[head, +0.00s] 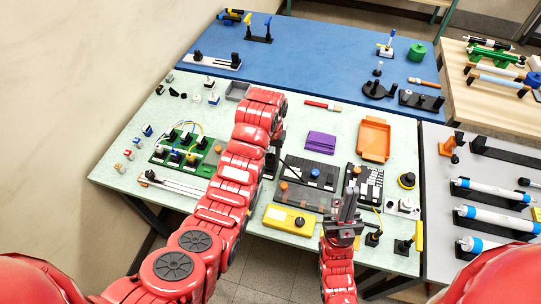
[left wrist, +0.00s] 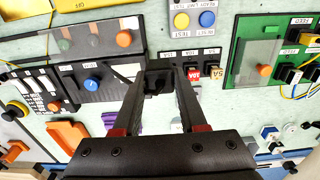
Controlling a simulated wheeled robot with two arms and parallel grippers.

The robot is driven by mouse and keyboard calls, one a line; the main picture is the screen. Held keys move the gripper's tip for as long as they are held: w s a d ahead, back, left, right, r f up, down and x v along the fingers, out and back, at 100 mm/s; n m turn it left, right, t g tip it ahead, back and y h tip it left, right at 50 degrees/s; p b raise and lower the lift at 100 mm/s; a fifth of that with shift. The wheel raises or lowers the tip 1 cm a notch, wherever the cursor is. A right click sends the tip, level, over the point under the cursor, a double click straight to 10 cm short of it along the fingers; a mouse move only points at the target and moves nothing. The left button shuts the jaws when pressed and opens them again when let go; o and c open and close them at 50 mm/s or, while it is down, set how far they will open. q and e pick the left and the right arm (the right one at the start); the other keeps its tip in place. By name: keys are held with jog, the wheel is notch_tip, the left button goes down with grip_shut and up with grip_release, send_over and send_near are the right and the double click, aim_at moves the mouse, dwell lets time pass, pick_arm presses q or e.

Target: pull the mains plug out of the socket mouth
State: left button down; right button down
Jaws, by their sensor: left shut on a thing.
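My left gripper (head: 271,160) reaches down to the middle of the pale green bench, mostly hidden behind its red arm in the head view. In the left wrist view its two dark fingers (left wrist: 160,88) are shut on a small black piece (left wrist: 158,78), apparently the mains plug. The fingers and shadow hide where it meets the socket mouth, so I cannot tell whether it is seated or free. My right gripper (head: 345,212) is over the bench's front right part; whether its dark fingers are open or shut is unclear.
Beside the plug are small red and yellow blocks (left wrist: 194,73) and a panel with a blue knob (left wrist: 92,84). A green board with wires (head: 186,147), an orange tray (head: 374,139), a purple block (head: 320,142) and a yellow box (head: 289,220) lie around the arms.

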aim_at(270, 155)
pick_arm(q)
jog(key=shift+r, duration=0.1)
notch_tip(270, 155, up, 3)
jog(key=p, duration=0.3)
dwell(0.3)
jog(key=shift+w, duration=0.1)
